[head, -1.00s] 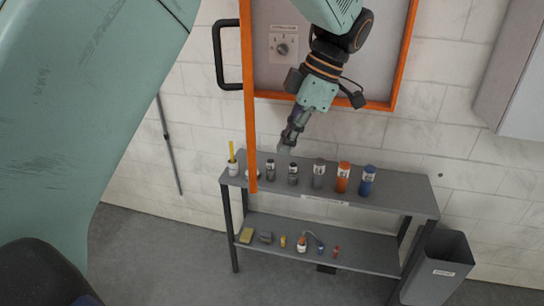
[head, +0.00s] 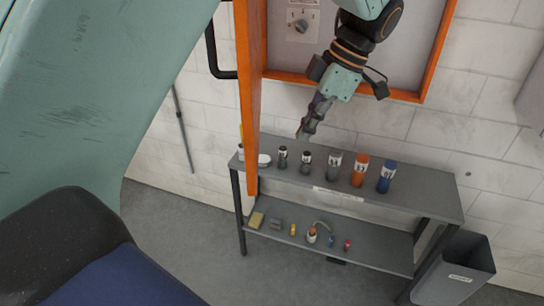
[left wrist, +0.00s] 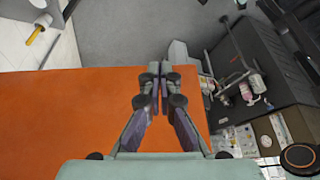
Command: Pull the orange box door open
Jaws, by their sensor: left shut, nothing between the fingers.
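The orange box (head: 428,65) hangs on the tiled wall with its grey back panel exposed. Its orange door (head: 251,100) stands open, swung out from the box's left side and seen almost edge-on. A black handle (head: 213,55) sticks out on the door's left side. My left gripper (head: 303,133) is shut and empty, to the right of the door, on its inner side and below the box. In the left wrist view the shut fingers (left wrist: 160,72) show over the edge of an orange panel (left wrist: 65,120); I cannot tell whether they touch it. My right gripper is not in view.
A grey shelf (head: 420,192) stands below the box, with orange (head: 360,171), blue (head: 386,177) and grey containers on top and small items on its lower level. A grey bin (head: 458,265) stands at the right. The floor at the left is clear.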

